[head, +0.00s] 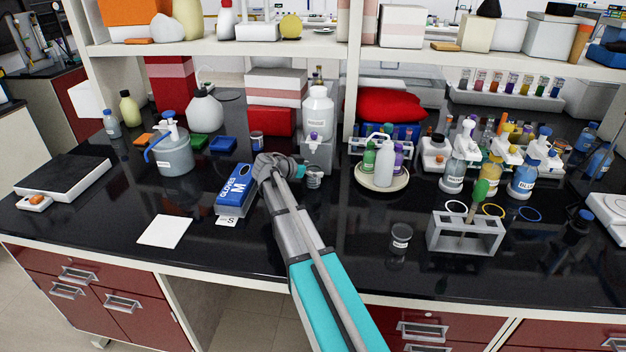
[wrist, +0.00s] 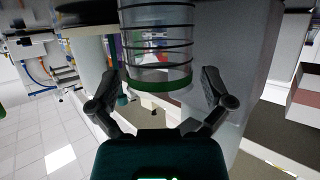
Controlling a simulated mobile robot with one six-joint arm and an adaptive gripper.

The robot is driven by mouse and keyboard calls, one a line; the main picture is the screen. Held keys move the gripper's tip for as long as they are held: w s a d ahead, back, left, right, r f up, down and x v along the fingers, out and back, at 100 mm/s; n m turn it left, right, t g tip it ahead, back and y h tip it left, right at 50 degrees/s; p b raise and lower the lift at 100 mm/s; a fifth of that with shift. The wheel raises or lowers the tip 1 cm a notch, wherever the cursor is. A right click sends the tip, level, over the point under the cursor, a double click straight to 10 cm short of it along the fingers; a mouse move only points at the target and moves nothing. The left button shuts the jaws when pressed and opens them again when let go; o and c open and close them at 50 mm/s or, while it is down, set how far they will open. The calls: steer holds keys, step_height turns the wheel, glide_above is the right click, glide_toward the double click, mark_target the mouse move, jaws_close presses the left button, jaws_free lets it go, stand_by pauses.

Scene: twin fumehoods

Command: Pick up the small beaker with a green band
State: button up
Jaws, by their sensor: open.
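The small beaker is clear glass with dark lines around it and a green band; it fills the upper middle of the wrist view (wrist: 157,50). My gripper (wrist: 161,80) is open, with one finger on either side of the green-banded end and a visible gap to each side. Nothing is held. In the head view my gripper (head: 298,170) is low over the black bench, beside a small beaker (head: 314,178) just to its right. The band colour of that beaker is too small to tell there.
A blue glove box (head: 235,188) stands left of my gripper. A grey stand with a white bottle (head: 317,112) rises just behind. A round tray (head: 382,180) with bottles is to the right. A dark-banded beaker (head: 401,240) stands nearer the front edge.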

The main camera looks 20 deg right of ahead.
steer(key=c, duration=1.2)
steer(key=shift+r, duration=0.1)
step_height(320, 180, up, 3)
steer(key=p, duration=0.3)
steer(key=shift+r, duration=0.2)
steer(key=s+a, duration=1)
steer(key=s, duration=0.5)
